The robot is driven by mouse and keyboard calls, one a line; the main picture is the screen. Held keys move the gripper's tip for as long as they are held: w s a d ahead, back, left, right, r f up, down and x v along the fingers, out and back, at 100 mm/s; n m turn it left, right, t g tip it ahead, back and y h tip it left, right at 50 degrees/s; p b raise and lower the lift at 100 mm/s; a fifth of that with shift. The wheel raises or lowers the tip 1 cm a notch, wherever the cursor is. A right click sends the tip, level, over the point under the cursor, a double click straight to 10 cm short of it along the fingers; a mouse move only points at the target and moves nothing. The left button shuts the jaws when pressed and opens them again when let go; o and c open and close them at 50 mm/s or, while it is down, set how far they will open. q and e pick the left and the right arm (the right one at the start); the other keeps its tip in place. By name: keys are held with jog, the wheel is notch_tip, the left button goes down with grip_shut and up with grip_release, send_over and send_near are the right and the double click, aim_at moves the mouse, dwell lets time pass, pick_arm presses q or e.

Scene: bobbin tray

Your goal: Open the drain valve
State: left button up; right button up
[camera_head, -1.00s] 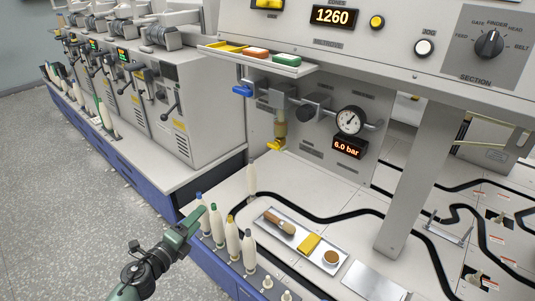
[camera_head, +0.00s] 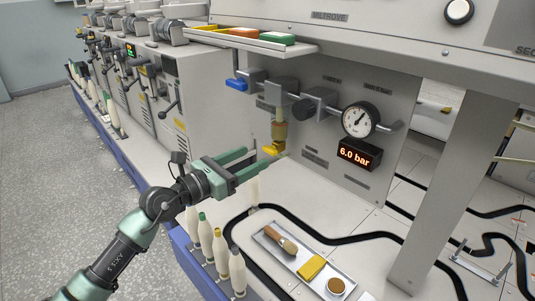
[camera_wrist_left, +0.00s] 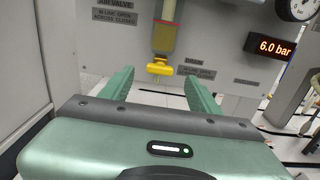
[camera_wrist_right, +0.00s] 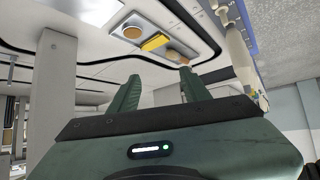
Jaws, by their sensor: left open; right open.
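The drain valve is a yellow handle (camera_head: 272,150) under the amber filter bowl (camera_head: 279,130) on the machine's upright panel. In the left wrist view the yellow handle (camera_wrist_left: 158,67) sits straight ahead, beyond and between the fingertips, below the bowl (camera_wrist_left: 164,38). My left gripper (camera_head: 258,161) is open and empty, its fingers pointing at the handle from the left; I cannot tell whether a fingertip touches it. In the right wrist view my right gripper (camera_wrist_right: 158,82) is open and empty, away from the valve; it is not in the head view.
A blue lever (camera_head: 237,84), a gauge (camera_head: 360,118) and a "6.0 bar" display (camera_head: 358,155) are on the panel. Several upright bobbins (camera_head: 221,250) stand below my left arm. A tray (camera_head: 292,262) with a brush, a yellow block and a round tin lies on the deck. A shelf (camera_head: 245,40) overhangs the valve.

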aim_at(267, 151)
pick_arm(q)
jog(key=b+x, duration=0.1)
jog(key=x, duration=0.4)
jog(key=shift+w+d, duration=0.2)
grip_shut()
pick_arm(e)
jog(key=w+r+t, duration=0.1)
jog(key=w+a+r+t, duration=0.1)
jog(key=w+r+t+y, duration=0.1)
jog(key=shift+w+a+r, duration=0.25)
jog(key=shift+w+r, duration=0.05)
jog(key=shift+r, duration=0.1)
pick_arm(q)
jog(key=shift+m, duration=0.3)
jog(key=m+b, duration=0.1)
jog(key=m, duration=0.1)
jog(key=m+b, duration=0.1)
jog(key=m, duration=0.2)
jog(key=shift+s+f+m, duration=0.1)
jog(key=shift+f+m, duration=0.05)
jog(key=shift+m, duration=0.65)
pick_arm(e)
notch_tip(267, 151, up, 10)
jog(key=w+a+t+y, duration=0.1)
jog(key=w+a+t, duration=0.1)
jog(key=t, duration=0.3)
jog(key=shift+w+t+y, duration=0.35)
jog(key=shift+t+y, duration=0.05)
